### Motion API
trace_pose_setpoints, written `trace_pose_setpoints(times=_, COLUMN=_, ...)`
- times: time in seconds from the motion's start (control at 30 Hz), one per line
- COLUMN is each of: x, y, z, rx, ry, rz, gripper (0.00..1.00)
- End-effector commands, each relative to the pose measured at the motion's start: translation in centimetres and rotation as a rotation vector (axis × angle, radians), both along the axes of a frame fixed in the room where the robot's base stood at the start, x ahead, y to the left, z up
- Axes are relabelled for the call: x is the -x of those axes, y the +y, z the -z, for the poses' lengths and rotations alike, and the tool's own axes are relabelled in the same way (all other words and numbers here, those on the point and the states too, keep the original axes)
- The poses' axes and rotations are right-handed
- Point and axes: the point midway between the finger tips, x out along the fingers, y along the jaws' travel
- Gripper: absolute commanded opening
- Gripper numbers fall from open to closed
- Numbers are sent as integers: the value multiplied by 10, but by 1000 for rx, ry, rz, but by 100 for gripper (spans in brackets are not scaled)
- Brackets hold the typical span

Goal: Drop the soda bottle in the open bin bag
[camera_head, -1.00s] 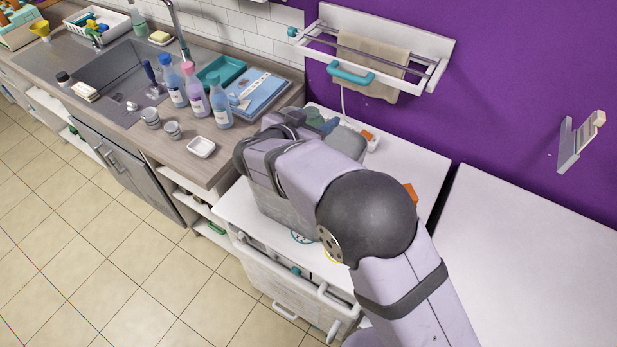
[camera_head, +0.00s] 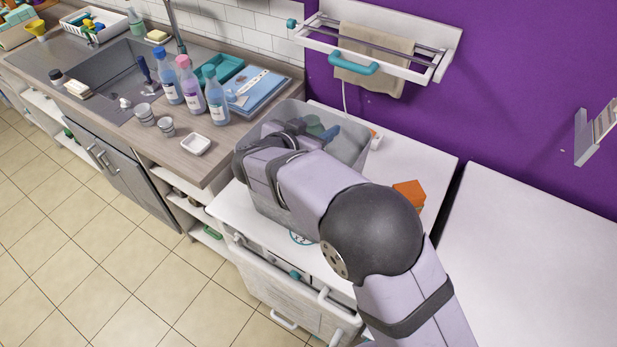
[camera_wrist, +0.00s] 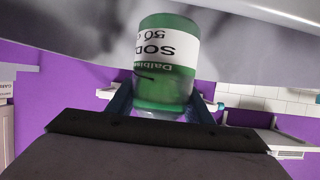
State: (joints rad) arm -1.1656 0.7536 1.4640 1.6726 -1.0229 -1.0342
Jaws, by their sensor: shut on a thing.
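The soda bottle (camera_wrist: 165,65) is green with a white label reading "SOD", its print upside down in the wrist view. My gripper (camera_wrist: 161,106) is shut on it, a dark blue finger at each side. In the head view, a small green part of the bottle (camera_head: 314,124) shows beside a blue finger, over the grey open-topped bin (camera_head: 352,158). My arm hides much of the bin and most of the gripper. Grey folded material, apparently the bag (camera_wrist: 75,35), fills the top of the wrist view. Whether the bottle touches it I cannot tell.
The bin stands on a white worktop (camera_head: 400,165) with an orange block (camera_head: 408,192) to its right. Several bottles (camera_head: 190,88) stand on the sink counter to the left. A wall rack (camera_head: 380,45) with a towel hangs behind. The right worktop (camera_head: 530,240) is clear.

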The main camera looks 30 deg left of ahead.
Motion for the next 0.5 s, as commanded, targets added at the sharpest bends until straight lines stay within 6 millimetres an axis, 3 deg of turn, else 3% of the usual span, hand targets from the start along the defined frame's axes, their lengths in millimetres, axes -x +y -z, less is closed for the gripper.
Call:
trace_pose_setpoints(times=0.17, x=0, y=0, z=-1, rx=0, ry=-1, rz=0, gripper=25)
trace_pose_setpoints(times=0.2, x=0, y=0, z=-1, rx=0, ry=-1, rz=0, gripper=49)
trace_pose_setpoints(times=0.3, x=0, y=0, z=-1, rx=0, ry=-1, rz=0, gripper=68)
trace_pose_setpoints(times=0.5, x=0, y=0, z=-1, rx=0, ry=0, rz=0, gripper=68)
